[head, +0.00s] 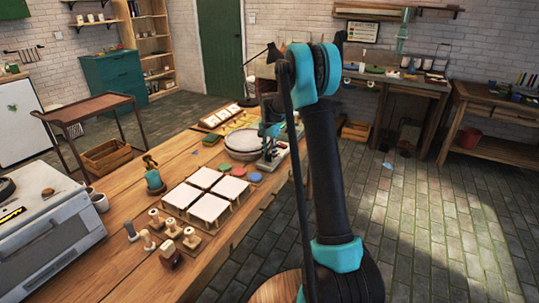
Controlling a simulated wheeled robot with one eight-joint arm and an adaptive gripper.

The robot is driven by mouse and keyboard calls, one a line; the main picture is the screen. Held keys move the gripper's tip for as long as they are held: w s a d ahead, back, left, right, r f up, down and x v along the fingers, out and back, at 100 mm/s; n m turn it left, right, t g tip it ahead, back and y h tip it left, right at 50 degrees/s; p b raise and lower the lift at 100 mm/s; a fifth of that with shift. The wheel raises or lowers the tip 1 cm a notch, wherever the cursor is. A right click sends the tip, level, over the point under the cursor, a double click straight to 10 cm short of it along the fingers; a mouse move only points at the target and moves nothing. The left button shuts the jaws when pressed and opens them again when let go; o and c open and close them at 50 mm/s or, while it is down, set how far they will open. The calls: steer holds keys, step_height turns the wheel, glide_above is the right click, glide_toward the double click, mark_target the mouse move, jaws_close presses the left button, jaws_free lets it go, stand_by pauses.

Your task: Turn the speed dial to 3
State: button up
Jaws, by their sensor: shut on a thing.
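My gripper (269,134), teal and dark, points down at the far right side of the workbench. It is shut on the small control at the grey device (270,163) beside the round banding wheel (243,142). The speed dial is covered by the gripper, and its marks and setting are too small to read. My arm crosses the right middle of the view in front of the bench edge.
White tiles (208,195) on wooden supports, several stamps (170,229) and coloured discs (237,171) lie on the bench (143,280). A grey machine (50,235) stands at the left. The tiled floor (440,215) at the right is mostly clear.

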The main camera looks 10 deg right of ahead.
mark_target(270, 156)
steer(key=shift+m, duration=0.9)
steer(key=o, duration=1.2)
steer(key=shift+c, duration=0.2)
step_height(270, 156, up, 12)
steer(key=shift+s, duration=0.1)
steer(key=s+d+f+n+t, duration=0.1)
steer(key=s+f+n, duration=0.2)
steer(key=s, duration=1.1)
steer(key=s+d+f+n+t, duration=0.1)
steer(key=s+f+n, duration=0.3)
steer(key=s, duration=0.9)
steer(key=s+d+f+n+t, duration=0.2)
steer(key=s+f+n, duration=0.2)
steer(key=s, duration=1)
steer(key=shift+s+d+f, duration=0.25)
steer(key=shift+s+f, duration=0.05)
steer(key=shift+f, duration=0.15)
